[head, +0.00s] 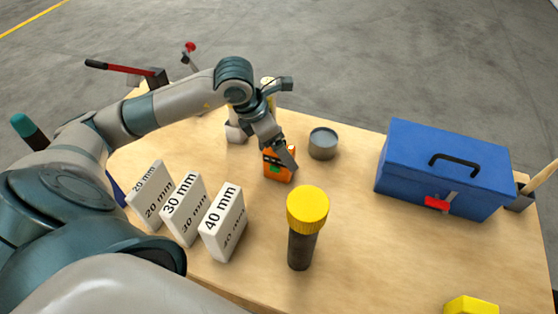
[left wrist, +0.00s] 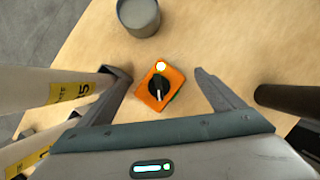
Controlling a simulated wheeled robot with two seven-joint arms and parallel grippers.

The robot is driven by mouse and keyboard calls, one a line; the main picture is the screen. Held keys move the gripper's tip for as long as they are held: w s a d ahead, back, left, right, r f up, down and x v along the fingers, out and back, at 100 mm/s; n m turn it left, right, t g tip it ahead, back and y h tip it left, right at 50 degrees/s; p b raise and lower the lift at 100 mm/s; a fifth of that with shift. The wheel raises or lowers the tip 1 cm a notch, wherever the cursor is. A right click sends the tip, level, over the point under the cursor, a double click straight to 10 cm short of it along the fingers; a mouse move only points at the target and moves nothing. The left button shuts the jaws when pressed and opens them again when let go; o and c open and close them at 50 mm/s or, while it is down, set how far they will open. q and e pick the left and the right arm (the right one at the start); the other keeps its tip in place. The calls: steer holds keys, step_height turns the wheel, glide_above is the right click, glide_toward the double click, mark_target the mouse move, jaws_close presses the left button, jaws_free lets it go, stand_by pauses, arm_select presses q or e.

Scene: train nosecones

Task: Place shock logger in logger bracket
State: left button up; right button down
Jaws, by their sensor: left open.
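The shock logger appears to be the small orange box (head: 276,175) on the table in the head view. In the left wrist view the orange box (left wrist: 172,75) has a black round knob and a pale round spot on top. My left gripper (head: 282,158) is over it, pointing down. In the left wrist view the gripper's fingers (left wrist: 163,78) are open, one on each side of the box, with gaps between. The gripper partly hides the box in the head view. I cannot make out a logger bracket. My right gripper is not in view.
A grey round tin (head: 323,144) stands just behind the box. White blocks marked 20, 30 and 40 mm (head: 222,222) stand to the left. A yellow-capped dark cylinder (head: 302,240) stands in front. A blue toolbox (head: 440,165) is at right, with bare table between.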

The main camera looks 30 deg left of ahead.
arm_select(q)
jaws_close()
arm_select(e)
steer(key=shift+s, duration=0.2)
arm_select(q)
steer(key=shift+r, duration=0.1)
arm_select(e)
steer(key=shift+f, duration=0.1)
